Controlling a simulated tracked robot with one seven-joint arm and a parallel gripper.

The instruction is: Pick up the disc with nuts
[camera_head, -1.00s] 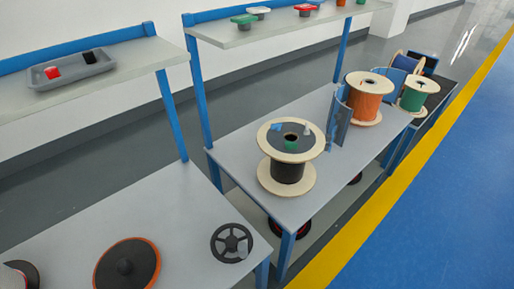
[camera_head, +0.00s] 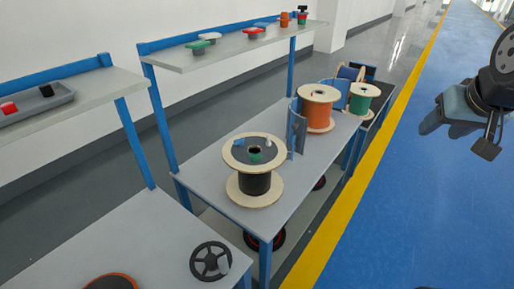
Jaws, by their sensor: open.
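A black spoked disc (camera_head: 211,261) lies flat on the near grey table at the bottom of the head view. A small grey piece (camera_head: 224,267) sits on its right side. Nuts on it are too small to make out. My gripper (camera_head: 486,140) shows at the right edge, over the blue floor, far to the right of the disc and above it in the picture. It is open, with nothing seen in it.
A black-topped cable spool (camera_head: 255,185) stands on the middle table (camera_head: 205,178), with orange (camera_head: 319,110) and green (camera_head: 361,104) spools behind. An orange-rimmed disc (camera_head: 110,282) is cut off at the bottom. Shelves run above the tables. The blue floor on the right is free.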

